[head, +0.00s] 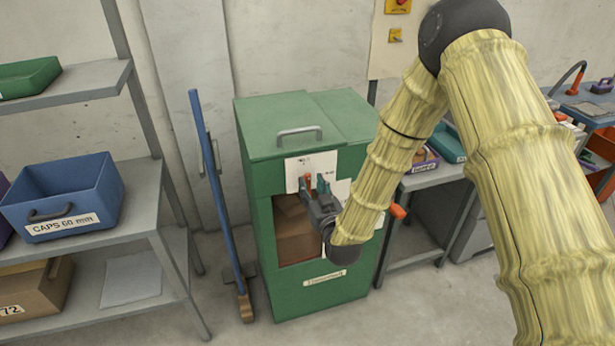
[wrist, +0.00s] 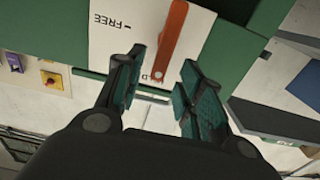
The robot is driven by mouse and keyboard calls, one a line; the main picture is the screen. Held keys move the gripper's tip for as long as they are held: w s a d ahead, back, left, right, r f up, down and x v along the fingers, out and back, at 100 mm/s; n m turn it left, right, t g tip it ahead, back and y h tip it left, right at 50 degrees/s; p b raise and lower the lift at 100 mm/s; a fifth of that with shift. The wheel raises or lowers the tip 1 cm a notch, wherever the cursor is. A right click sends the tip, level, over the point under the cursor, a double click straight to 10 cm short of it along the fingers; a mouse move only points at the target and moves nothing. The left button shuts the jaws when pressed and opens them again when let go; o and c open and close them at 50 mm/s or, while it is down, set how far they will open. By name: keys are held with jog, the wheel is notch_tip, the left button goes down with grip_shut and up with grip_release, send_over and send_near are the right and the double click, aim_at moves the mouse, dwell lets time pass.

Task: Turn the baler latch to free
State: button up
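The baler (head: 262,240) is a green cabinet with a white plate (head: 298,168) on its front. In the wrist view, the latch (wrist: 172,36) is an orange-red lever on the white plate. Its end lies by a label partly hidden, of which "LD" shows. The "FREE" mark (wrist: 110,22) is on the plate to the lever's left, upside down in this view. My gripper (wrist: 162,58) is open, with its teal-padded fingers on either side of the lever's end and gaps showing. I cannot tell whether the fingers reach to the lever's depth. My gripper also shows in the head view (head: 314,183).
The baler has an open front window with brown boxes (head: 296,232) inside. A blue-handled broom (head: 215,185) stands left of it. A shelf with a blue bin (head: 65,190) is farther left. An orange knob (head: 398,211) and a grey side table (head: 432,177) are right.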

aim_at(309, 181)
jog(key=shift+p+x, duration=0.4)
jog(key=shift+x, duration=1.7)
grip_shut()
